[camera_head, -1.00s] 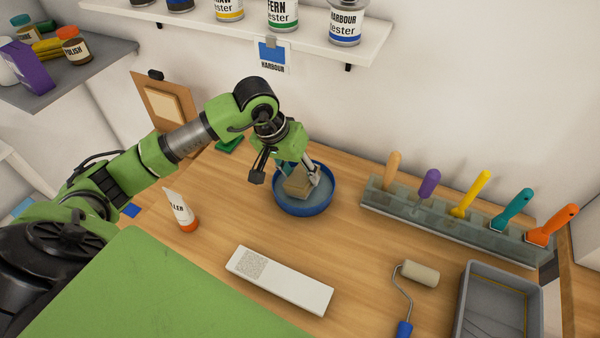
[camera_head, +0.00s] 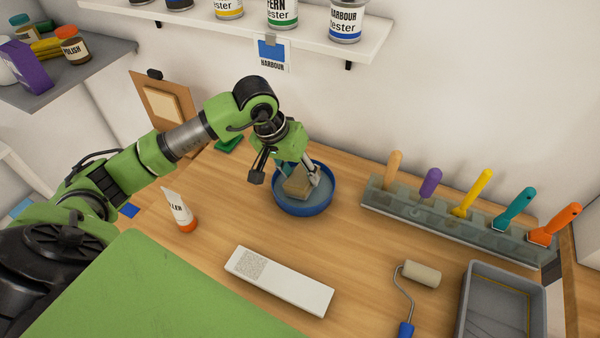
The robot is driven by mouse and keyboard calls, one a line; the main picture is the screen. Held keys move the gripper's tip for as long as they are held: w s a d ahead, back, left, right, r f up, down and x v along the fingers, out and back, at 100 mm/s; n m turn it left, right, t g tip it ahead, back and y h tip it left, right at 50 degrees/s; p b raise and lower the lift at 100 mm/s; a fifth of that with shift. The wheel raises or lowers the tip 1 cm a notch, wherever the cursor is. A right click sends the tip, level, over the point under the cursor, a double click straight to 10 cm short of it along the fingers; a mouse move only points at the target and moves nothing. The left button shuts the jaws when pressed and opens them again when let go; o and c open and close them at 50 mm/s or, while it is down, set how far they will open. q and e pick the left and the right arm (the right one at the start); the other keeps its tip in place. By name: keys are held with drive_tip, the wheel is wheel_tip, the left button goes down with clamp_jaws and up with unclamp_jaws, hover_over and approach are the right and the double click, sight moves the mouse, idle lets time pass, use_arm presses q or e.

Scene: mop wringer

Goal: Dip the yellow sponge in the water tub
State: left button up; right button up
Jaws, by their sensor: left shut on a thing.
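A round blue tub (camera_head: 304,210) of greyish water stands on the wooden bench near the middle of the view. A tan-yellow sponge block (camera_head: 297,186) is inside the tub, low at the water. My left gripper (camera_head: 297,178) reaches down over the tub from the left and is shut on the sponge. One finger shows at the right side of the sponge; the other side is partly hidden by the gripper. I cannot tell how deep the sponge sits in the water. My right gripper is not in view.
A rack (camera_head: 440,220) with several colourful-handled tools is at the right. A paint roller (camera_head: 420,274) and grey tray (camera_head: 500,300) are at lower right. A green block (camera_head: 230,143) lies behind the tub.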

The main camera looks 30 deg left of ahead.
use_arm(q)
drive_tip(key=shift+r, duration=0.15)
drive_tip(key=shift+r+p, duration=1.4)
drive_tip(key=shift+r, duration=1.45)
